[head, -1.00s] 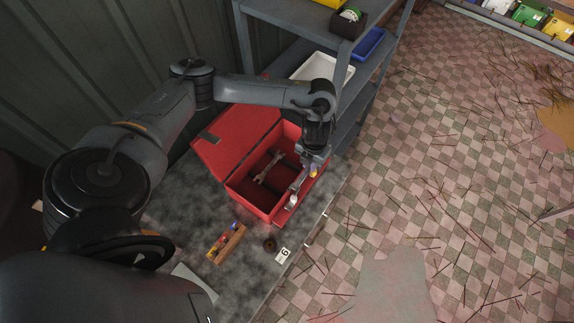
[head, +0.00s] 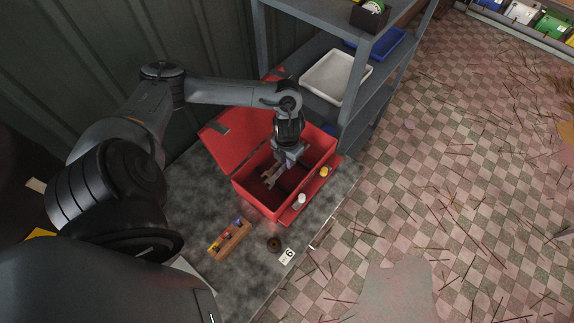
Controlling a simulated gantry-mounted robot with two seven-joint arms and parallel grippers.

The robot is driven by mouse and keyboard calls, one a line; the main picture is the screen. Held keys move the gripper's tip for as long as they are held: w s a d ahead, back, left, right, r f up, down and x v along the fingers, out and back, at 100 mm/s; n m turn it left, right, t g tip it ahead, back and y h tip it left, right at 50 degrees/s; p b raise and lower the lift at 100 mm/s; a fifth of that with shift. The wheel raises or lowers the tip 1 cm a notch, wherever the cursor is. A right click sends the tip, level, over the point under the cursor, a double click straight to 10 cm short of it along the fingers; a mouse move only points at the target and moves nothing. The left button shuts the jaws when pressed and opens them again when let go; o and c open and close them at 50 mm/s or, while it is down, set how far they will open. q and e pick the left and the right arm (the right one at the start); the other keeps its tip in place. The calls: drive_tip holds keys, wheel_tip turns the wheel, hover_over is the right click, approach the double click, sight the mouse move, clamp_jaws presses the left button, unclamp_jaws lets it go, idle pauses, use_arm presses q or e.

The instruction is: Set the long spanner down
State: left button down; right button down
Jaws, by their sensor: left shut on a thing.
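My left gripper (head: 286,163) is over the open red toolbox (head: 262,208), pointing down. It is shut on a grey metal spanner (head: 271,178). The spanner's open-jawed end sticks out of the gripper toward the lower left, and the rest is hidden by the gripper. The spanner shows against the dark inside of the box; I cannot tell whether it touches the floor of the box. My right gripper is not in view.
The toolbox's red lid (head: 232,140) is open at the left. A white-topped item (head: 301,199) and a yellow-topped item (head: 324,171) are at its right edge. A grey shelf (head: 360,108) stands behind.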

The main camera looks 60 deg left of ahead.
sight(287, 174)
use_arm(q)
drive_tip(key=shift+f, duration=2.05)
drive_tip(key=shift+f, duration=0.2)
drive_tip(key=c, duration=1.3)
unclamp_jaws()
drive_tip(key=shift+c, duration=0.2)
drive_tip(key=shift+r, duration=0.15)
